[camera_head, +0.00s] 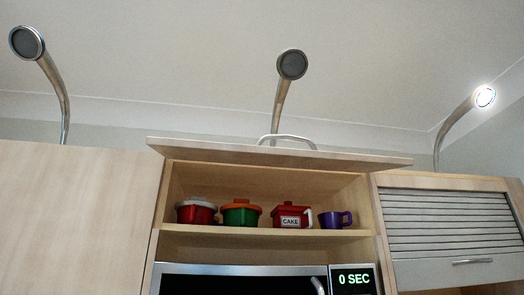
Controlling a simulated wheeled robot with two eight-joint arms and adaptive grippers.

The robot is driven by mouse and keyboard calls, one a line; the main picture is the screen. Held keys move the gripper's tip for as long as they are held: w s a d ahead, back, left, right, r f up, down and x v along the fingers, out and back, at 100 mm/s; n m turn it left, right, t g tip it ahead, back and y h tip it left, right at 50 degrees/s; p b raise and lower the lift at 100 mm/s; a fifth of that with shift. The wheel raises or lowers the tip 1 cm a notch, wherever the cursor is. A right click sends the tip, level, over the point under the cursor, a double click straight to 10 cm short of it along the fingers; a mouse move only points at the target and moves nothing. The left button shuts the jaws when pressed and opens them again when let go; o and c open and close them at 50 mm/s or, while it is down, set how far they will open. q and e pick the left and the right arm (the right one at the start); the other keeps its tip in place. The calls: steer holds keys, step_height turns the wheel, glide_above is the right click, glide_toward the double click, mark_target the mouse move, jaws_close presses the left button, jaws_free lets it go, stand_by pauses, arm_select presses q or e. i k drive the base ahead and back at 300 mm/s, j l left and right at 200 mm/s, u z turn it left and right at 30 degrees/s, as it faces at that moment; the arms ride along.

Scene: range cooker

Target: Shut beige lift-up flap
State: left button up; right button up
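The beige lift-up flap (280,152) is raised at the top of an open cupboard and juts out towards me, seen nearly edge-on. A curved metal handle (287,138) stands on its outer face, which is turned upward. The open cupboard (265,178) shows below it. Neither of my grippers is in the head view.
Inside the cupboard are a red pot (197,213), a green and orange pot (241,213), a red "CAKE" tin (291,216) and a purple mug (335,220). A microwave (240,281) sits below. A slatted roller shutter (450,220) is right, a closed panel (75,215) left. Lamps (292,64) rise above.

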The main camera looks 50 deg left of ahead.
mark_target(192, 150)
steer(key=k+u, duration=0.15)
steer(key=u, duration=1.45)
